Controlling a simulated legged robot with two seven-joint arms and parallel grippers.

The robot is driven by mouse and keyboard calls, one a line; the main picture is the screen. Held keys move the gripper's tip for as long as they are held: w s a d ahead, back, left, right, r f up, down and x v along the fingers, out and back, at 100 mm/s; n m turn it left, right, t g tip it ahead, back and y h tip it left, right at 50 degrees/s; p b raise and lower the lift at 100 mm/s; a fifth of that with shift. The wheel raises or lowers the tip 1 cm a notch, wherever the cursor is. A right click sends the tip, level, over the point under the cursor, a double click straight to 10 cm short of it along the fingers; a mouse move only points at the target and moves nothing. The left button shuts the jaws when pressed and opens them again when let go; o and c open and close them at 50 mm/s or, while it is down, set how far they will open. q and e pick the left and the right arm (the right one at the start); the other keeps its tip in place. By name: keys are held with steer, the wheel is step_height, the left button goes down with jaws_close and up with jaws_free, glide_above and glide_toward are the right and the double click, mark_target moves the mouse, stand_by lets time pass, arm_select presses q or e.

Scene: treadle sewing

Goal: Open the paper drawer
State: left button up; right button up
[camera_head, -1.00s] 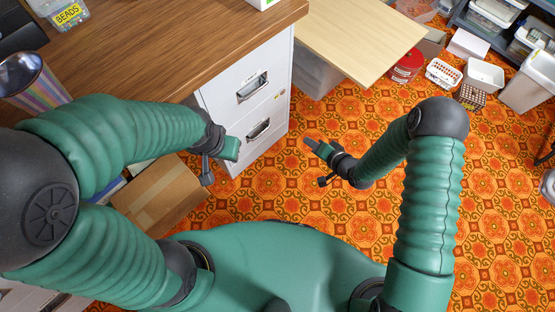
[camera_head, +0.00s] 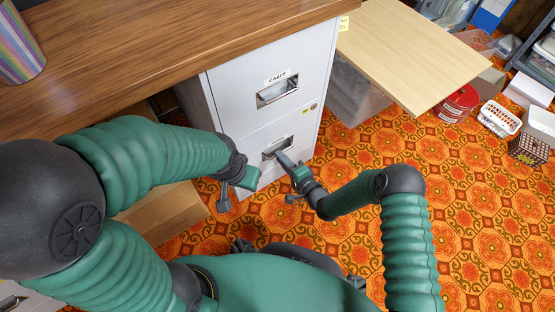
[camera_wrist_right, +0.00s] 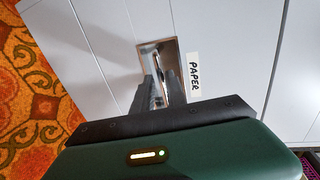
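The grey metal cabinet (camera_head: 225,100) stands under the wooden desktop, with two drawer fronts in view, both flush. The lower drawer has a recessed metal handle (camera_head: 277,147). In the right wrist view a drawer front bears the label PAPER (camera_wrist_right: 194,74) beside its recessed handle (camera_wrist_right: 167,62). My right gripper (camera_head: 283,158) reaches to the lower handle; in the wrist view its fingers (camera_wrist_right: 158,88) overlap the recess. Whether they grip the handle is unclear. My left gripper (camera_head: 240,190) hangs left of the right one, in front of the cabinet, apart from the handle; its fingers are hard to make out.
The upper drawer has its own handle (camera_head: 278,92) and label. A pale wooden board (camera_head: 415,50) juts out right of the cabinet. A cardboard box (camera_head: 165,215) lies under the desk. A red tin (camera_head: 457,104) and baskets stand at right. Patterned floor is clear in front.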

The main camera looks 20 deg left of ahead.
steer(key=b+x, duration=0.1)
steer(key=x, duration=0.1)
steer(key=shift+w+a+f, duration=0.2)
steer(key=shift+a+f, duration=0.05)
steer(key=shift+w+a+r, duration=0.15)
steer(key=shift+a, duration=0.05)
steer(key=shift+c, duration=0.3)
jaws_close()
steer(key=shift+d, duration=0.1)
stand_by(0.7)
